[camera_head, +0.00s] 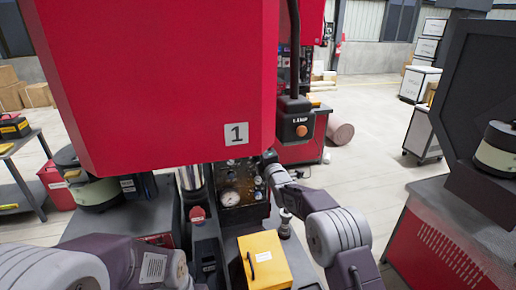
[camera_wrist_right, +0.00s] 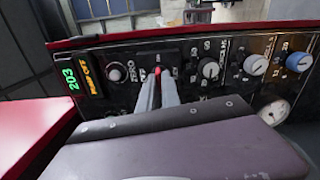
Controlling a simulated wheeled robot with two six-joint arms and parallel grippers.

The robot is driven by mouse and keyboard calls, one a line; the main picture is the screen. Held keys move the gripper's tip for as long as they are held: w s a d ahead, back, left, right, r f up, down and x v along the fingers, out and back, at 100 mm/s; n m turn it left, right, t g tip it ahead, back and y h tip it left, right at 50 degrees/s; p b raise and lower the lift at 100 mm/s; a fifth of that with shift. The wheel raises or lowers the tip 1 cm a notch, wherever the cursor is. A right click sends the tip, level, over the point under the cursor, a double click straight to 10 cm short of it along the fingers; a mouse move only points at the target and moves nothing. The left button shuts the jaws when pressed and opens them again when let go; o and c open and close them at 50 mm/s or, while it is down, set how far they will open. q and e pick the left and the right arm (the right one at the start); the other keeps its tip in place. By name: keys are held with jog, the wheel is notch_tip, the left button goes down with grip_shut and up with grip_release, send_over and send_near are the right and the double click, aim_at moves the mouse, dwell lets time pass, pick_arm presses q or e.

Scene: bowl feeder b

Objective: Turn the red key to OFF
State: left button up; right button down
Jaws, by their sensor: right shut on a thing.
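The red key (camera_wrist_right: 158,71) shows as a small red tip on the dark control panel in the right wrist view. My right gripper (camera_wrist_right: 165,90) is shut on it, with the two grey fingers hiding most of the key and part of the lettering around it. In the head view my right arm reaches to the panel (camera_head: 240,183) under the red machine head, and the key itself cannot be made out there. My left arm lies low at the left of the head view; its fingers do not show.
A lit display (camera_wrist_right: 70,78) is at left.

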jog(key=n+b, duration=0.2)
jog(key=n, duration=0.1)
jog(key=shift+f+b, duration=0.1)
jog(key=shift+b, duration=0.2)
dwell(0.3)
jog(key=n+b, duration=0.4)
jog(key=n, duration=0.1)
dwell(0.5)
